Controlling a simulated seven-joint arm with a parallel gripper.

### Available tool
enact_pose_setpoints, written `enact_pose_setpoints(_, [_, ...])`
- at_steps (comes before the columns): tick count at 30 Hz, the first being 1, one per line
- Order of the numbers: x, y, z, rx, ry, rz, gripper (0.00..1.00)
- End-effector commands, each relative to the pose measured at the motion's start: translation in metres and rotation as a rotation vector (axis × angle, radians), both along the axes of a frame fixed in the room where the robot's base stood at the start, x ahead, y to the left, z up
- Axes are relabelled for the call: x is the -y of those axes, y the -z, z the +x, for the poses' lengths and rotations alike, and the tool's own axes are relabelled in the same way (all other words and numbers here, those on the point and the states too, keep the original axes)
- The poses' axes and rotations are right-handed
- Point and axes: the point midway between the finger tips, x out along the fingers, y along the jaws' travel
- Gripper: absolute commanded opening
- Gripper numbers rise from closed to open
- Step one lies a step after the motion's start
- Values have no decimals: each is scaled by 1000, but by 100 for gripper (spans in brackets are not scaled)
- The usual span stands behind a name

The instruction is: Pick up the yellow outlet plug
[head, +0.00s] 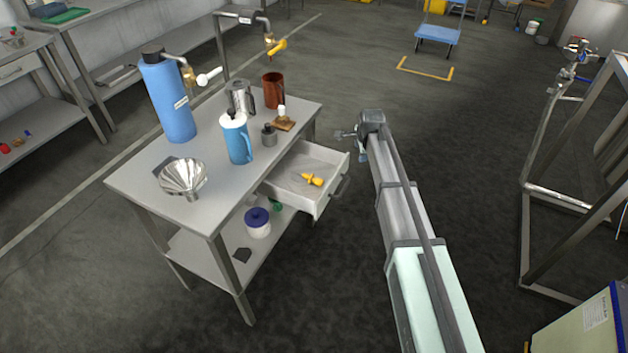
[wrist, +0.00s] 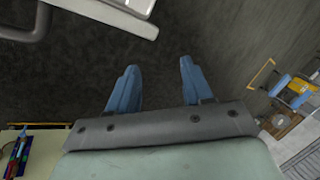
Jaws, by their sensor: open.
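The yellow outlet plug (head: 312,180) lies in the open drawer (head: 330,206) of the steel table, on the drawer's bare floor. My gripper (head: 352,143) is to the right of the drawer's far right corner in the head view, apart from the plug. Its blue fingers are spread in the wrist view (wrist: 158,72), with nothing between them but dark floor. In that view a pale edge, likely the drawer's (wrist: 115,13), shows at the top. The plug does not show there.
The table (head: 145,178) carries a blue cylinder (head: 167,98), a steel funnel (head: 183,178), a blue jug (head: 236,138), a steel jug (head: 240,97) and a brown jug (head: 273,91). The drawer handle (head: 342,187) sticks out. A metal frame (head: 545,150) stands at right; open floor lies between.

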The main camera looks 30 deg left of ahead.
Motion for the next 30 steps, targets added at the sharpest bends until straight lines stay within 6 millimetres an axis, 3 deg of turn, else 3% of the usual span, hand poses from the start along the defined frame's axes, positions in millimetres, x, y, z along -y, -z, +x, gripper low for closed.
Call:
enact_pose_setpoints(7, [-43,-52,15,41,47,67,50])
enact_pose_setpoints(17, [-89,-63,-48,-174,259,63,50])
enact_pose_setpoints(24, [-127,-82,-114,-348,495,4,50])
enact_pose_setpoints(30, [-141,-94,-149,-419,631,-47,50])
